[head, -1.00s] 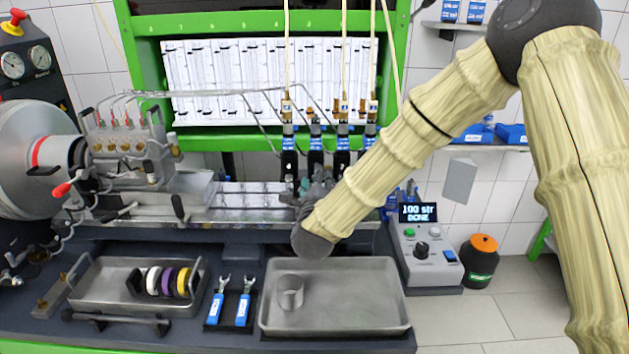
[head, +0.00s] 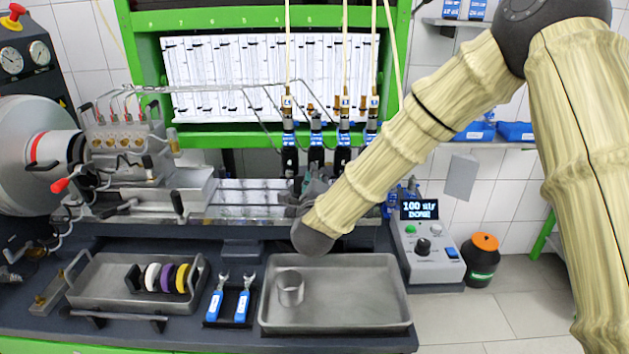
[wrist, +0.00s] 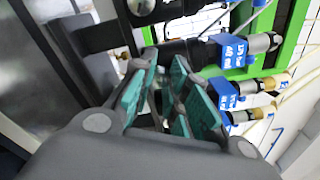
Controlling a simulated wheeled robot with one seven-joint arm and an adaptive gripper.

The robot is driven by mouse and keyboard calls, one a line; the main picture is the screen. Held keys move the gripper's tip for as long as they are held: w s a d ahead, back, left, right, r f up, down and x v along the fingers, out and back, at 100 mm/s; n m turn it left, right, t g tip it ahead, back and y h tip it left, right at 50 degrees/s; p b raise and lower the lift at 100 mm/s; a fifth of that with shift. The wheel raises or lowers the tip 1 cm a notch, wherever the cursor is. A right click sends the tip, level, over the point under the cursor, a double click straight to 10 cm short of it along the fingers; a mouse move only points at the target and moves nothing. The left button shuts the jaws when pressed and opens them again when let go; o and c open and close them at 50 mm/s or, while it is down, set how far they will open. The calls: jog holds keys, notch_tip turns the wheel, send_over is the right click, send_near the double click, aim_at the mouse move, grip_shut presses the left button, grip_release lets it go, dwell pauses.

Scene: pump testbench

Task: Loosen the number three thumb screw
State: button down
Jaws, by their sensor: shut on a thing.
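My gripper (wrist: 172,95) is at the clamp row on the bench rail, below the upright black injectors with blue labels (head: 316,140). In the wrist view its teal-padded fingers are closed around a small dark part, most likely a thumb screw, largely hidden between the pads. I cannot read its number. In the head view my gripper (head: 316,187) and wrist cover the lower part of the clamps. The blue-labelled injectors (wrist: 236,50) lie just beyond the fingers in the wrist view.
Below my wrist is a metal tray (head: 350,300) with a metal cup (head: 290,288). Two blue-handled wrenches (head: 243,300) lie left of it, then a tray with tape rolls (head: 168,278). Thin pipes run above the injectors.

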jog(key=n+b, duration=0.2)
jog(key=n, duration=0.3)
jog(key=shift+f+n, duration=0.15)
jog(key=shift+n, duration=0.15)
jog(key=n+b, duration=0.1)
jog(key=n, duration=0.4)
jog(key=shift+b, duration=0.35)
jog(key=n, duration=0.6)
jog(key=shift+y, duration=0.3)
jog(key=n, duration=0.5)
jog(key=shift+n, duration=0.3)
jog(key=c, duration=1.3)
grip_release()
jog(key=shift+c, duration=0.2)
jog(key=shift+s, duration=0.15)
